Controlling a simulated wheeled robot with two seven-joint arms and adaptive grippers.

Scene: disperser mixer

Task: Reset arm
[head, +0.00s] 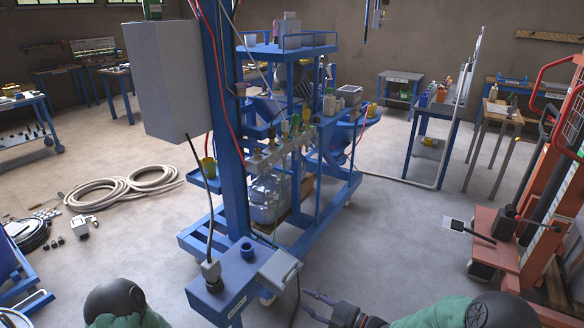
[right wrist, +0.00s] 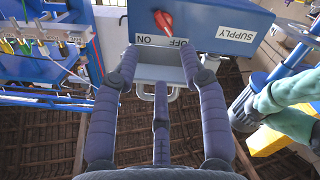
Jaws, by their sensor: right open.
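My right gripper (head: 312,302) is low in the head view, to the right of a blue box (head: 218,290) on the blue machine frame. In the right wrist view my right gripper (right wrist: 160,62) shows its grey fingers spread, with nothing held between them. Past the fingertips is a blue box face (right wrist: 200,12) with a red rotary switch (right wrist: 164,20) and ON, OFF and SUPPLY labels. A grey box with a handle (head: 279,268) is beside the blue box. The left arm's dark joint (head: 115,300) shows at lower left. My left gripper is out of view.
The blue frame carries a tall post (head: 228,130) and a grey cabinet (head: 165,80). Cables hang around it. A coiled hose (head: 125,188) lies on the floor at left. An orange lift (head: 540,190) stands at right. Floor between frame and lift is mostly clear.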

